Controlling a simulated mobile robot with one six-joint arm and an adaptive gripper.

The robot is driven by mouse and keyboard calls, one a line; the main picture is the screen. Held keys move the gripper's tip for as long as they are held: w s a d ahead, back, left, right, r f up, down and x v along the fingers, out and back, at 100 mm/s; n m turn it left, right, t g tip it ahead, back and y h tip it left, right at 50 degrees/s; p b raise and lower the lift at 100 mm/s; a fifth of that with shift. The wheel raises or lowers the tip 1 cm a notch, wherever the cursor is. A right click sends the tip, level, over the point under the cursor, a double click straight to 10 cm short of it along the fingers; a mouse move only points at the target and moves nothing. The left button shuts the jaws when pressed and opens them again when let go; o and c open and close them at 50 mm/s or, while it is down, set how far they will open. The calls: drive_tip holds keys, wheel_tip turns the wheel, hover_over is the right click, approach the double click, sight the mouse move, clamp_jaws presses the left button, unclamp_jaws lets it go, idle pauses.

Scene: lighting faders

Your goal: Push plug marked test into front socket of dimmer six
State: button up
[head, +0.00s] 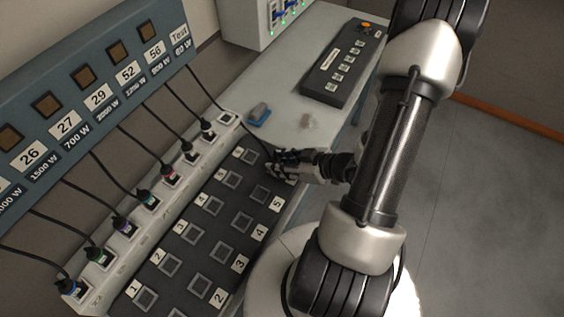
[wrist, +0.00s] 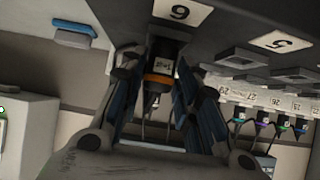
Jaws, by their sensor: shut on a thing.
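My gripper (head: 282,163) is over the far front corner of the dark dimmer panel (head: 196,232). In the wrist view my gripper (wrist: 158,92) is shut on the plug (wrist: 160,63), a black body with an orange band and a white label reading "Test". The plug's front end points at the panel face, right by the white "6" label (wrist: 182,11). The socket there is hidden by the plug and fingers, so I cannot tell whether the plug is in it. The "5" label (wrist: 280,41) is to the right.
Other plugs with coloured bands (head: 168,174) stand in the pale strip (head: 183,183), their cables rising to the blue-grey panel (head: 95,85). The strip's far slot (head: 227,117) is empty. A blue block (head: 259,116) and a black fader box (head: 343,62) rest on the table.

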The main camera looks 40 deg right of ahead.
drive_tip(key=shift+f, duration=0.15)
drive_tip(key=o, duration=1.3)
drive_tip(key=shift+c, duration=0.2)
drive_tip(key=v, duration=1.2)
